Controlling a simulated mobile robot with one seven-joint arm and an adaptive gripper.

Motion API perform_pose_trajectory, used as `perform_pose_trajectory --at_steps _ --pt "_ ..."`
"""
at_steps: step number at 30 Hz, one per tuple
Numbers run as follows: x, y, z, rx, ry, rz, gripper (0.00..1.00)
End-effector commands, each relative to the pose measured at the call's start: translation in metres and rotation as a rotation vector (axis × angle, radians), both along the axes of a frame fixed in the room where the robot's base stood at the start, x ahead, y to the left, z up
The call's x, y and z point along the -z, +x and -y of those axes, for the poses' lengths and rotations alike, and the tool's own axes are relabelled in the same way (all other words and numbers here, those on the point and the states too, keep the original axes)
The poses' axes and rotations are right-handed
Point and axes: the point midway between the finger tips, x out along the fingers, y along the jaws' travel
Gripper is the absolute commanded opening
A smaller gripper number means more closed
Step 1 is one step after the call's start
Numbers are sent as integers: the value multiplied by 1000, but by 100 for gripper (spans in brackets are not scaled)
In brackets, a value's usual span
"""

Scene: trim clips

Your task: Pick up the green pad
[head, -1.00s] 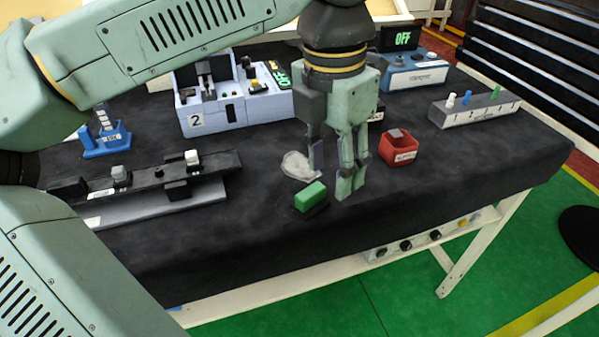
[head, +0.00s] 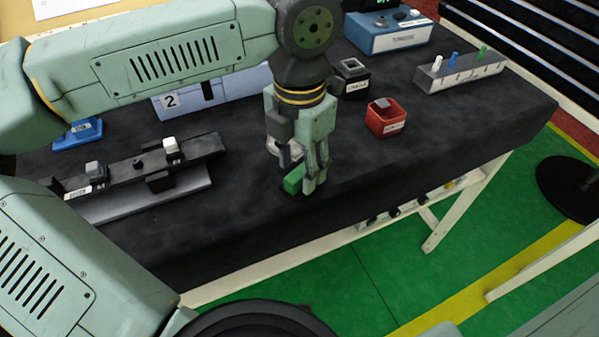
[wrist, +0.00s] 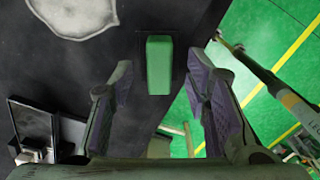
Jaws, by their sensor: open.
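The green pad (head: 294,179) is a small green block on the black table top near its front edge. In the wrist view the green pad (wrist: 159,64) lies ahead, between the lines of the two fingers, on a dark base. My gripper (head: 303,186) is over it, pointing down, and partly hides it in the head view. In the wrist view my gripper (wrist: 161,88) is open, with a finger on each side and nothing held. I cannot tell whether a finger touches the pad.
A pale round patch (wrist: 75,12) lies beside the pad. A red bin (head: 385,122) and a black box (head: 352,79) stand to the right and behind. A black rail fixture (head: 140,165) is at left. The front right of the table (head: 440,130) is clear.

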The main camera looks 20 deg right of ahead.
Motion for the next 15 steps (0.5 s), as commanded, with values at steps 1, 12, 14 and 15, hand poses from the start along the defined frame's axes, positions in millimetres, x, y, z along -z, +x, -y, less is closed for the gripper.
perform_pose_trajectory --at_steps 1,12,14,15 --pt "5 -1 0 1 1 -3 43" --pt "21 0 0 0 0 1 43" --pt "21 0 0 0 -1 0 40" --pt "21 0 0 0 -1 0 37"
